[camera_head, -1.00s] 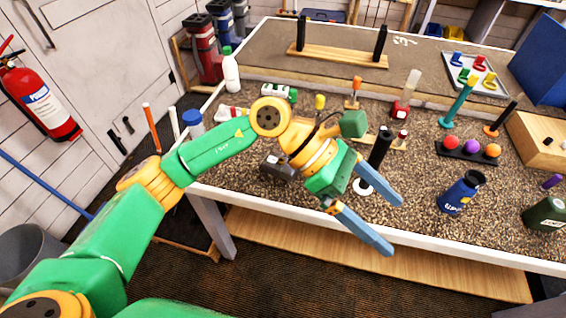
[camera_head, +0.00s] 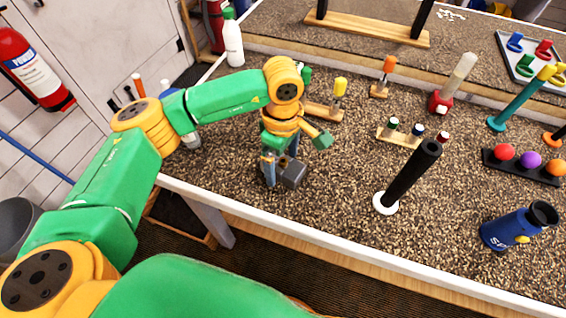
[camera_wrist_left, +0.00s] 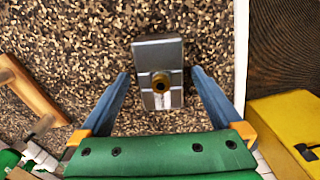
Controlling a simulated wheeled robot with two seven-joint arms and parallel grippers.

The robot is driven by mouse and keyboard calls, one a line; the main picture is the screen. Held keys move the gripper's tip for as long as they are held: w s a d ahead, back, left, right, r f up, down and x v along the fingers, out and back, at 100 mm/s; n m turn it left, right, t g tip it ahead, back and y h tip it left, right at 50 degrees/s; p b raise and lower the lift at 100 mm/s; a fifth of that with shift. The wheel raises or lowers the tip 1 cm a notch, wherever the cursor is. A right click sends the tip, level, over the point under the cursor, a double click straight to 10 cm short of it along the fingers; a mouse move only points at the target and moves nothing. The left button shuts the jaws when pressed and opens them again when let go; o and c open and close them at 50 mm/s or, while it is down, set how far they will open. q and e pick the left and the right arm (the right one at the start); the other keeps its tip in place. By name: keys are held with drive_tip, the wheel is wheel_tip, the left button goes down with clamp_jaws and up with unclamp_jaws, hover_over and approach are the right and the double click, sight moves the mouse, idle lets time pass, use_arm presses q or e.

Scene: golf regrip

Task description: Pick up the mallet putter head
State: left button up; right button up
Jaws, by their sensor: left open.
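The mallet putter head (camera_head: 292,174) is a small dark grey block lying on the speckled bench top near its front left edge. In the left wrist view the putter head (camera_wrist_left: 160,70) shows a round brass-coloured socket and a pale line, and lies between and just beyond the two blue fingers. My left gripper (camera_head: 280,178) is open and points down at it, with one finger on each side in the left wrist view (camera_wrist_left: 160,100). I cannot tell whether the fingers touch it. My right gripper is not in view.
A black grip on a white disc (camera_head: 386,204) stands to the right. A wooden rack with small bottles (camera_head: 405,138) and a yellow-handled tool (camera_head: 339,90) are behind. The bench's front edge (camera_head: 300,233) is close.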

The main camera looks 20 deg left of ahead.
use_arm(q)
drive_tip(key=shift+s+d+r, duration=0.1)
drive_tip(key=shift+s, duration=0.1)
drive_tip(key=c, duration=1)
drive_tip(key=shift+w, duration=0.1)
clamp_jaws()
